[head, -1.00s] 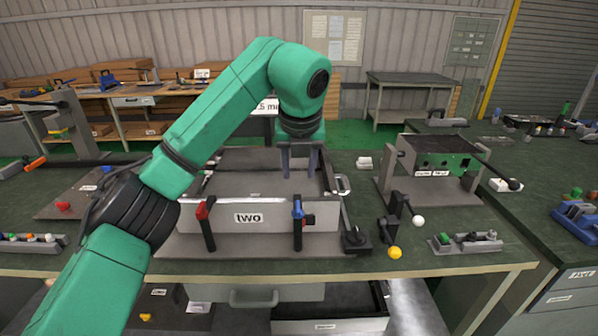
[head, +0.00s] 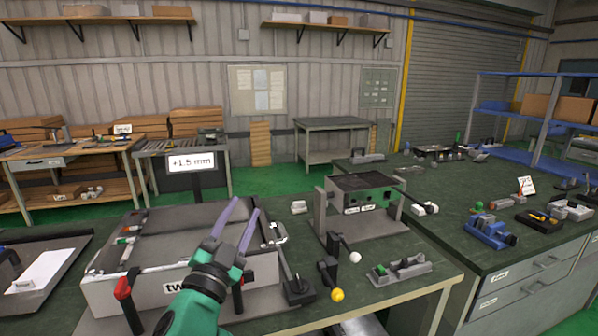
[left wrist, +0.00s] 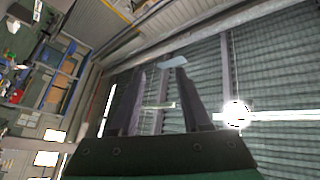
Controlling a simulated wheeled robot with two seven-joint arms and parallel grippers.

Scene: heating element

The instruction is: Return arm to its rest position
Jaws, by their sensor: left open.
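My left gripper (head: 238,226) shows at the bottom centre of the head view. Its two long purple-grey fingers stand apart and point up and away, with nothing between them. It appears in front of the grey box labelled "two" (head: 118,293), whose label it partly covers. Only the gripper and a short green piece of my left arm show in the head view. My right gripper is in neither view.
Right of the box on the bench are a black joystick-like part (head: 298,288), a yellow ball (head: 337,295), a white ball (head: 355,257) and a grey stand with a green panel (head: 362,205). A "+1.5 mm" sign (head: 191,162) stands behind. The space above the bench is clear.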

